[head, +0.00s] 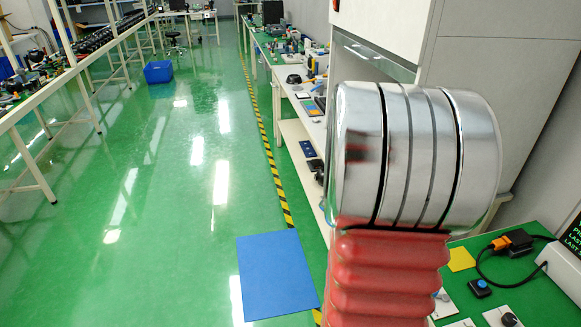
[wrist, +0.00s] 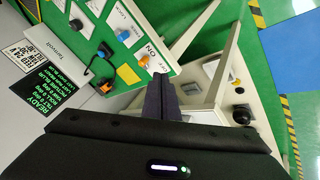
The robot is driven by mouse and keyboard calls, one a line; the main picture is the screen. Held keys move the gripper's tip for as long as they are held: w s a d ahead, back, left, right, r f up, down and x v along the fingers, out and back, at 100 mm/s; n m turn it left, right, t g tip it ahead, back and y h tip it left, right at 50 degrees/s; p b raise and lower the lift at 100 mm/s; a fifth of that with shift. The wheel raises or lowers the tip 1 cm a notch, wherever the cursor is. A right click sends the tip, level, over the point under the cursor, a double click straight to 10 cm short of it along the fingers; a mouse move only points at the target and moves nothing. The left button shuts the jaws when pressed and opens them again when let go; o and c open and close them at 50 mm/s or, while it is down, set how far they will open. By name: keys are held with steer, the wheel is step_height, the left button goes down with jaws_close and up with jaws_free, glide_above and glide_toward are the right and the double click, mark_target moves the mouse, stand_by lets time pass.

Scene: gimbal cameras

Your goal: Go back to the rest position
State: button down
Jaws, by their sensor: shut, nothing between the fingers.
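My gripper (wrist: 167,84) shows in the wrist view as two dark fingers pressed together, shut and empty. Its tips are seen against the edge of a green control board (wrist: 188,30), apparently with nothing held. The gripper's fingers do not show in the head view. There, my own arm, with a large silver joint and red ribbed sleeve, fills the right middle and hides part of the bench behind it.
The green board (head: 540,297) carries an orange connector (head: 512,240) with a black cable and a blue button (head: 479,286). A long bench lines the right wall. A blue mat (head: 277,274) lies on the floor. A blue bin (head: 158,71) stands farther off. The green aisle is open.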

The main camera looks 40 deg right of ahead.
stand_by(0.3)
steer(key=w+a+r+n+t+y, duration=0.2)
steer(key=a+r+n, duration=0.3)
steer(key=a, duration=0.8)
steer(key=w+a+r+n+t+y, duration=0.2)
steer(key=w+a+r+n+t, duration=0.2)
steer(key=a, duration=1)
steer(key=w+a+r+n+t+y, duration=0.2)
steer(key=a+r+n, duration=0.3)
steer(key=a, duration=0.8)
step_height(320, 180, up, 3)
steer(key=shift+w+a+r+n+t, duration=0.1)
steer(key=shift+w+a+n+t, duration=0.3)
steer(key=shift+w+t, duration=0.35)
steer(key=shift+w, duration=0.1)
steer(key=shift+d, duration=0.15)
